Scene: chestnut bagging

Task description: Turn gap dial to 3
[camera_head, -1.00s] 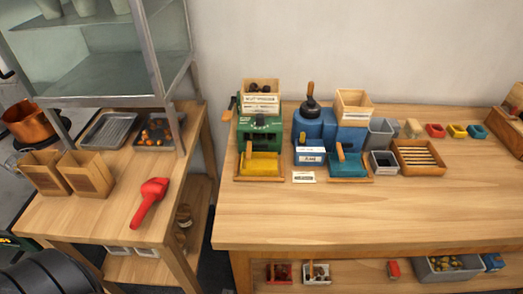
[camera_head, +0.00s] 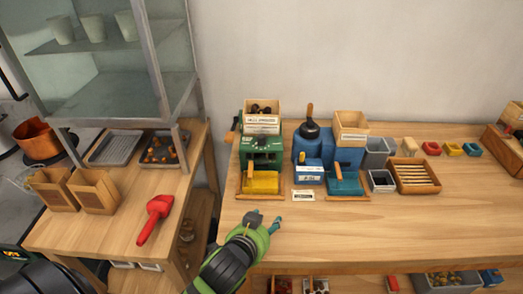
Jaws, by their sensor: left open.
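The green machine (camera_head: 274,155) stands at the back left of the long table, with a hopper of dark chestnuts (camera_head: 262,108) on top and a yellow tray (camera_head: 260,183) in front. A small dark dial (camera_head: 262,142) with pale marks around it sits on its upper front; its setting is too small to read. My left gripper (camera_head: 267,221) is open and empty over the table's front left, in front of the yellow tray and apart from the machine. My right gripper is not in view.
A blue machine (camera_head: 347,151) with a blue tray stands right of the green one. A small label card (camera_head: 303,195) lies between the trays. The long table's front is mostly clear.

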